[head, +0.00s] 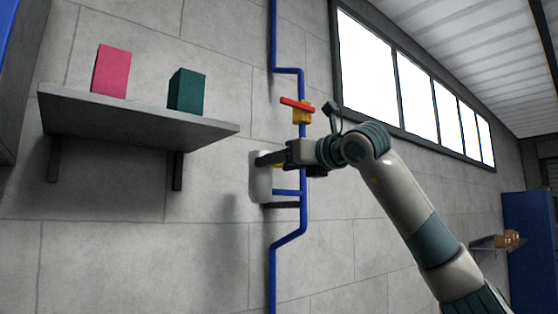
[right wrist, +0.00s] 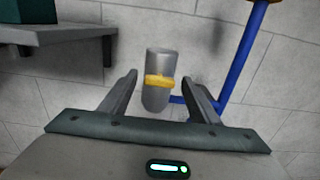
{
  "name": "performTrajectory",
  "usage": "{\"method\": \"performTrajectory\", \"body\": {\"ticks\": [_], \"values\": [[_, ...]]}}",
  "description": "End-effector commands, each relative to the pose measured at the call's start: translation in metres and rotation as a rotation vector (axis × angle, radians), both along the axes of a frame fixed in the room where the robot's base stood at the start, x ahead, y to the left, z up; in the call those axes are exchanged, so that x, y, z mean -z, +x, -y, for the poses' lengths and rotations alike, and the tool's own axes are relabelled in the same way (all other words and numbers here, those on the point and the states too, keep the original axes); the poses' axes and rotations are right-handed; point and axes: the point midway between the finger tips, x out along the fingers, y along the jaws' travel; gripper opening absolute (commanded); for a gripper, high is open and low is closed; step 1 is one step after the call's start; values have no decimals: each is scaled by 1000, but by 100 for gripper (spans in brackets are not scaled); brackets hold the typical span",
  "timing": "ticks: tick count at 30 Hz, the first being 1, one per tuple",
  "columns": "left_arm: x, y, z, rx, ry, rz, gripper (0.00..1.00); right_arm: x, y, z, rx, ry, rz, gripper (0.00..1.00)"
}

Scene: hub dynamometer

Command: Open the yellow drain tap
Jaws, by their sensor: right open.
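The yellow drain tap (right wrist: 160,81) is a small yellow bar across the front of a grey rounded cylinder (right wrist: 155,100) in the right wrist view. My right gripper (right wrist: 160,84) is open, with one finger on each side of the tap and visible gaps between. Contact cannot be told. My left gripper is in neither view.
A blue pipe (head: 287,240) runs up the wall, close to the right finger. Above the gripper, a red lever (head: 297,104) sits on a yellow valve body (head: 302,116). A wall shelf (head: 135,115) at left holds a pink box (head: 111,71) and a green box (head: 187,91).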

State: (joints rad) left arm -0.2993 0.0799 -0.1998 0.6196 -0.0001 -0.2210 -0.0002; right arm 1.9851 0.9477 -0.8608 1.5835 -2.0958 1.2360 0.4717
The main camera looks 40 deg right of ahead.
Motion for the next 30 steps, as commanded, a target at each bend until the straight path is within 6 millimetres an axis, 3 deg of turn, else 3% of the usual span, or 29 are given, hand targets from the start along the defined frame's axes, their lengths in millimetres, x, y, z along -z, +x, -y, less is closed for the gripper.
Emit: {"method": "performTrajectory", "body": {"ticks": [8, 13, 30], "values": [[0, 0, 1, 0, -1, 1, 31, 0, 1, 0, 0, 0, 0, 54], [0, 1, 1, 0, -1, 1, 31, 0, 1, 0, 0, 0, 0, 15], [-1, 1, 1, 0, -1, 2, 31, 0, 1, 0, 0, -108, 8, 15]]}}
